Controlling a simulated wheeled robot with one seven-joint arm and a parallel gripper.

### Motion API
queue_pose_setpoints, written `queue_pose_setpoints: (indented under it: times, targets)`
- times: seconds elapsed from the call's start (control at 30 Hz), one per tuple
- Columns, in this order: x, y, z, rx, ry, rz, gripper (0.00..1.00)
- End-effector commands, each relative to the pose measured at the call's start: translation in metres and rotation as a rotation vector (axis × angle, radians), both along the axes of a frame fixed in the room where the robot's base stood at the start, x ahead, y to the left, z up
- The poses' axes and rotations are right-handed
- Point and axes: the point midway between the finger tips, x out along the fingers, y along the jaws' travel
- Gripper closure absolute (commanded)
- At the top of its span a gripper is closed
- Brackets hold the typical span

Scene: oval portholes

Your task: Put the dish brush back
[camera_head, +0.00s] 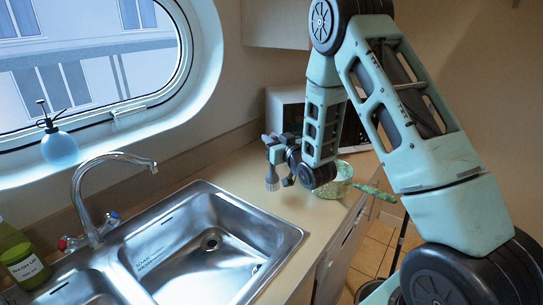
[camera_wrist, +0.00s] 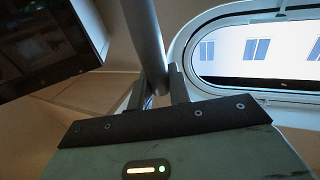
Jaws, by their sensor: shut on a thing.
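The dish brush (camera_head: 271,183) hangs from my gripper (camera_head: 273,148) with its bristle head down, over the counter just beyond the sink's far right corner. I cannot tell whether the bristles touch the counter. In the wrist view its grey handle (camera_wrist: 146,40) runs between the two fingers of my gripper (camera_wrist: 156,88), which are shut on it. No holder for the brush is clearly seen.
The steel sink (camera_head: 215,240) and its tap (camera_head: 115,160) are at front left. A microwave (camera_head: 288,98) stands behind my gripper. A green patterned handle sticks out past the counter edge.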

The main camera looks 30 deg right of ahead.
Motion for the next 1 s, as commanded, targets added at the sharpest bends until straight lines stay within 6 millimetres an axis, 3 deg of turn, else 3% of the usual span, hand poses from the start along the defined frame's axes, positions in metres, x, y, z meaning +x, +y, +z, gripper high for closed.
queue_pose_setpoints:
  times: [0.43, 0.9, 0.93, 1.0]
  targets:
    - [0.0, 0.0, -0.043, 0.001, 0.0, 0.0, 1.0]
    - [0.0, 0.0, -0.051, 0.0, -0.002, 0.0, 1.0]
    - [0.0, 0.0, -0.051, 0.0, -0.002, 0.0, 0.78]
    - [0.0, 0.0, -0.05, 0.0, -0.001, 0.0, 0.59]
